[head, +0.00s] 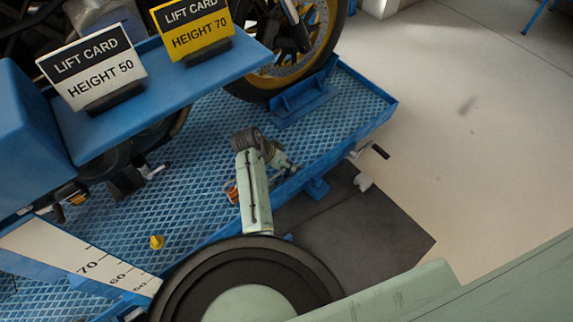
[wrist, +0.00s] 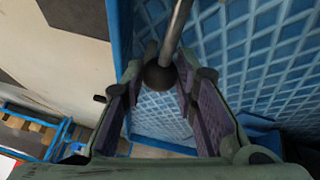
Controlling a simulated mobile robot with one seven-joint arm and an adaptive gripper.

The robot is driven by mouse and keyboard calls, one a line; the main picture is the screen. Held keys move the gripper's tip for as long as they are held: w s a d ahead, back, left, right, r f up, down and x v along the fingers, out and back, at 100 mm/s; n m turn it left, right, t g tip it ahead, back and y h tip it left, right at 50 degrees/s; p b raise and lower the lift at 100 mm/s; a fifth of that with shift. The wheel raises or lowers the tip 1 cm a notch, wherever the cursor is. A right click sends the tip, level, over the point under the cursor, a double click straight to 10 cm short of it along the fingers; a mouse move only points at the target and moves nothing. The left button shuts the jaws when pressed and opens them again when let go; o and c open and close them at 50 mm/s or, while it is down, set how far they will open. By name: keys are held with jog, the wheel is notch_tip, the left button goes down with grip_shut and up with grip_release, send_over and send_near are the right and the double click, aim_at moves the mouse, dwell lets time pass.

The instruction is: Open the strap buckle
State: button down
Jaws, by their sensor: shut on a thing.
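In the wrist view my gripper (wrist: 160,85) has its two padded fingers on either side of a dark round knob (wrist: 158,77) at the end of a grey metal rod (wrist: 176,32). The fingers are shut on this knob, close to the blue lift's edge. In the head view my gripper (head: 288,167) is small, near the front edge of the blue lift platform (head: 335,130), and its fingers are hard to make out. I cannot clearly identify a strap buckle in either view. A small orange item (head: 231,191) lies just left of my arm, too small to name.
A motorcycle wheel (head: 318,45) stands at the back by a blue bracket (head: 305,100). A yellow knob (head: 156,242) is at the lower left. A shelf (head: 160,85) holds white (head: 92,66) and yellow (head: 193,28) lift cards.

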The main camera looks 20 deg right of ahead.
jog(key=r+h, duration=0.1)
jog(key=a+r+t+h, duration=0.1)
jog(key=shift+s+h+b, duration=0.2)
jog(key=shift+h+b, duration=0.1)
jog(key=shift+h, duration=0.1)
jog(key=shift+s+a+r+t+h+b, duration=0.15)
jog(key=shift+a+r+t+h+b, duration=0.15)
jog(key=shift+a+r+h+b, duration=0.45)
jog(key=shift+s+a+r+t+h+b, duration=0.15)
jog(key=shift+a+r+t+h+b, duration=0.25)
jog(key=shift+h+b, duration=0.6)
jog(key=shift+d+r, duration=0.15)
jog(key=c, duration=1.5)
grip_release()
jog(key=shift+c, duration=0.2)
jog(key=v, duration=1.2)
jog(key=shift+c, duration=0.2)
